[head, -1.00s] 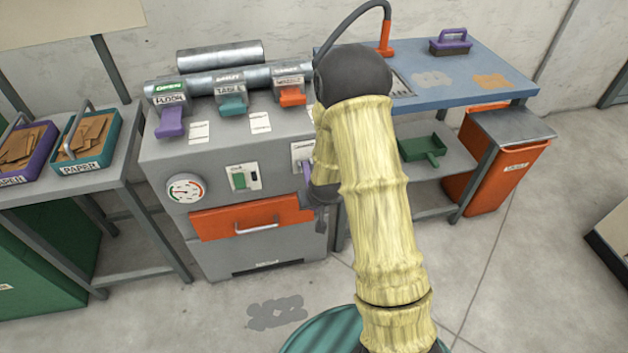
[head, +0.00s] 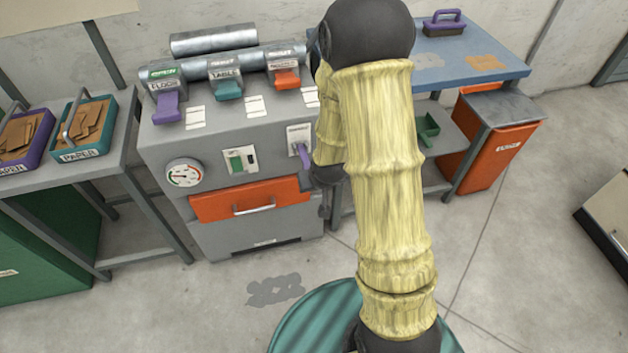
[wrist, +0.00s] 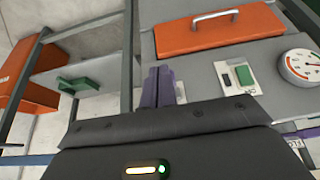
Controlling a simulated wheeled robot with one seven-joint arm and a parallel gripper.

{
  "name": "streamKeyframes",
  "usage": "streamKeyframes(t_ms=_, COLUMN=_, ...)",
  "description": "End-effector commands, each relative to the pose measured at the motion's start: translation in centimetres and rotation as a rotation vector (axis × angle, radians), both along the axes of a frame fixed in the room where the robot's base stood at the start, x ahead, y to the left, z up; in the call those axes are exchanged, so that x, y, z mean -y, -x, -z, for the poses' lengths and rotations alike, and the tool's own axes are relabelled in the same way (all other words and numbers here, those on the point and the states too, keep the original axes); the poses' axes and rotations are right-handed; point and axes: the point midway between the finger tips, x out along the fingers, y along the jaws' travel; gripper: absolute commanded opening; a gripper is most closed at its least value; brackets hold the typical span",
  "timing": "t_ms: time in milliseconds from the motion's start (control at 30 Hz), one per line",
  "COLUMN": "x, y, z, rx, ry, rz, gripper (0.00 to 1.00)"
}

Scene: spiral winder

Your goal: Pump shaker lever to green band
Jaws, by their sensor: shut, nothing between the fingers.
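The shaker lever (head: 304,156) is a purple handle on a pale plate at the right of the grey machine's front, angled downward.
A green switch (head: 238,160) sits between gauge and lever, above an orange drawer (head: 250,199). Purple, teal and orange chutes line the machine's top. A blue-topped bench (head: 470,65) and an orange bin (head: 490,150) stand right. The floor in front is clear.

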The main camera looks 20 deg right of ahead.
Motion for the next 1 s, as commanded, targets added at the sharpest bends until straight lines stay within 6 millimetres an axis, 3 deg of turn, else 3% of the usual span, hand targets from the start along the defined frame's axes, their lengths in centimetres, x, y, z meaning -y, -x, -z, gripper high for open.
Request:
streamKeyframes(t_ms=100, x=0.0, y=1.4, z=-1.6, rx=0.003, ry=0.000, rz=0.000, gripper=0.00)
streamKeyframes(t_ms=300, x=0.0, y=2.6, z=-2.7, rx=0.002, ry=0.000, rz=0.000, gripper=0.00)
streamKeyframes(t_ms=1000, x=0.0, y=2.7, z=-2.7, rx=0.001, ry=0.000, rz=0.000, gripper=0.00)
